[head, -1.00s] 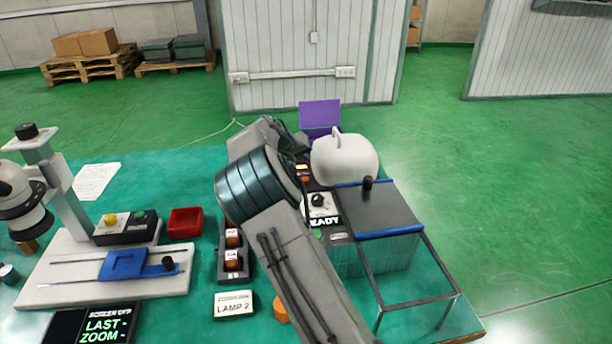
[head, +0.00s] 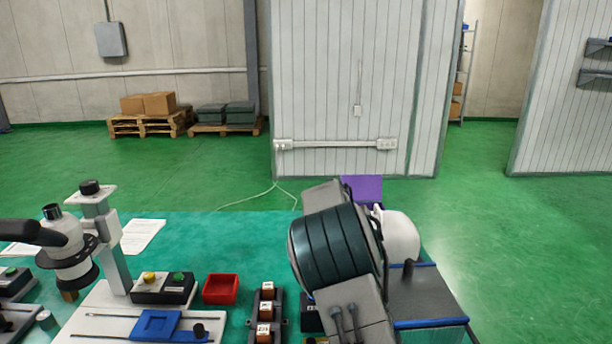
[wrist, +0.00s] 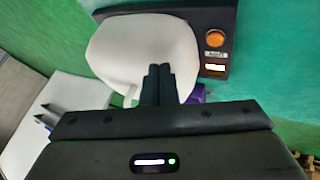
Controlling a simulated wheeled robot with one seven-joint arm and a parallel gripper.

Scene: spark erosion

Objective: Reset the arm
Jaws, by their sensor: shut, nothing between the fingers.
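My gripper (wrist: 158,84) shows in the wrist view, its two dark fingers close together with nothing between them. Beyond the fingertips is a white rounded cover (wrist: 125,50), and I cannot tell whether they touch it. In the head view the white cover (head: 400,237) is partly hidden behind my arm. My arm (head: 335,250) rises over the right part of the green table, and its fingers are hidden there.
A microscope (head: 75,250), a red tray (head: 221,289) and a rack of labelled blocks (head: 264,333) stand left of my arm. A grey block with blue edges (head: 425,290) is to the right. A purple panel (head: 362,188) stands behind. The green floor beyond is open.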

